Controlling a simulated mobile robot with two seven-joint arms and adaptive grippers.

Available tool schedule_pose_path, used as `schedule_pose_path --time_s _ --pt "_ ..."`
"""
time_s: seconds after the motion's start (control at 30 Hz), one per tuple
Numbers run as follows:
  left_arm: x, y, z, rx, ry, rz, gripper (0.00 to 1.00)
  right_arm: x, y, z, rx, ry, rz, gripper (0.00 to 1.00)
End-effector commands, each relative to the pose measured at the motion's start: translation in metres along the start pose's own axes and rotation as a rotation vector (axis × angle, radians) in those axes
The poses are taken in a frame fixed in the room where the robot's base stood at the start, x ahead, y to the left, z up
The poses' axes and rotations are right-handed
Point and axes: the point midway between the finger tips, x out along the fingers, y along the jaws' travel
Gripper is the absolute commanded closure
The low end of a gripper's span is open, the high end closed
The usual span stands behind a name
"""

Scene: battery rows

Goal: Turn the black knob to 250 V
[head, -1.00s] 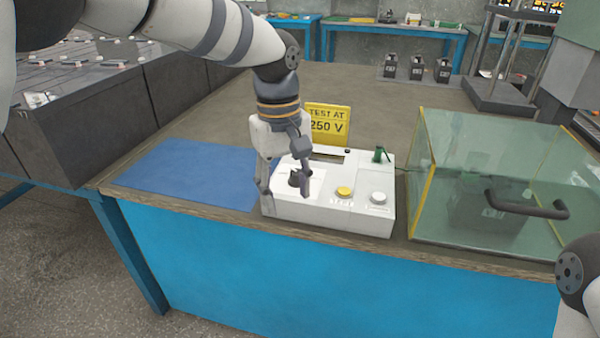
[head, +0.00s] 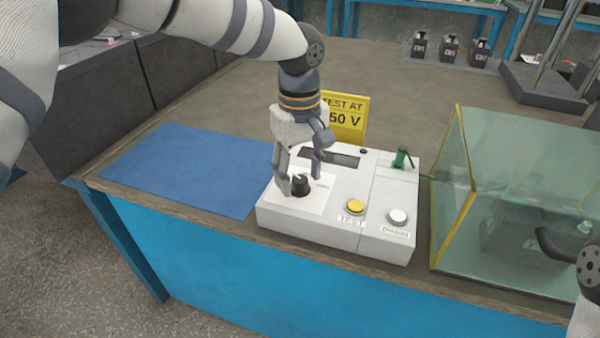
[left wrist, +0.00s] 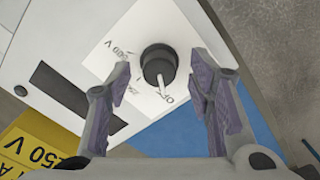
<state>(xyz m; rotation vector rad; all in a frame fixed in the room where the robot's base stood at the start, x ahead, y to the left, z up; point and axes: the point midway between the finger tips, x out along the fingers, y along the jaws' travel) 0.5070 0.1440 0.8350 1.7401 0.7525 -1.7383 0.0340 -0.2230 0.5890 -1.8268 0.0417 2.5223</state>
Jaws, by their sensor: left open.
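The black knob (head: 300,187) stands on the left part of a white test box (head: 337,222). My left gripper (head: 300,180) is open above the knob, one finger on either side in the head view. In the left wrist view its fingers (left wrist: 163,98) are apart with the knob beyond them, not gripped. A yellow sign (head: 345,117) reads TEST AT 250 V, partly hidden by the gripper.
The box also carries a dark display (head: 335,158), a yellow TEST button (head: 355,206), a white button (head: 398,216) and a green lever (head: 402,158). A blue mat (head: 195,170) lies left, clear.

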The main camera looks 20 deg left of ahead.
Motion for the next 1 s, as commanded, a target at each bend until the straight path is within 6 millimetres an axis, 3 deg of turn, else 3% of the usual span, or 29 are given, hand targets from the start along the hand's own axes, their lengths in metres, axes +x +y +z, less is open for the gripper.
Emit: schedule_pose_path --time_s 0.3,0.5,1.0 --pt "0.004 0.0 0.0 -0.001 0.0 0.001 0.54 0.0 0.0 0.0 0.0 0.001 0.0 0.6" --pt "0.004 0.0 0.0 0.0 0.0 0.001 1.0 0.0 0.0 0.0 0.0 0.0 0.0 0.6" --pt "0.001 0.0 0.0 0.118 0.006 0.001 1.0 -0.011 0.0 -0.005 0.0 0.028 -0.001 0.6"
